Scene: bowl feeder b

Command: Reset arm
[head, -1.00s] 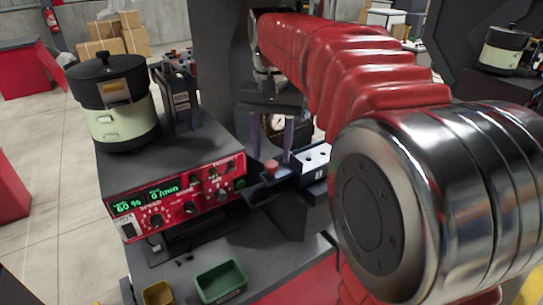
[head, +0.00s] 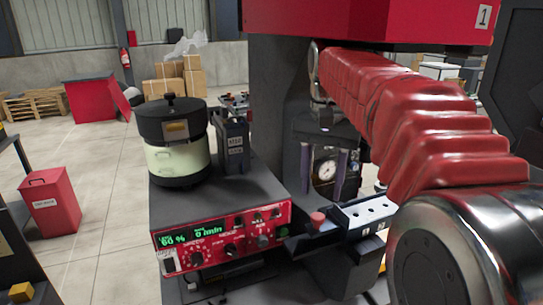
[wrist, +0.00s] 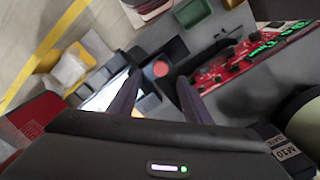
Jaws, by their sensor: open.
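My gripper (head: 322,180) shows in the head view as a dark body with two purple-grey fingers pointing down. It is open, with nothing between the fingers. It hangs above the red button (head: 318,218) on a dark block beside the white-topped block with holes (head: 364,214). In the wrist view my gripper (wrist: 156,88) has its fingers apart, and the red button (wrist: 160,69) appears between them, beyond the tips. My red-sleeved arm covers much of the right side of the head view.
A red control box (head: 222,237) with a green display and knobs stands left of the button. A black-lidded feeder pot (head: 178,160) and a dark labelled unit (head: 234,142) stand behind it. A green bin (wrist: 195,14) shows in the wrist view. Open floor lies left.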

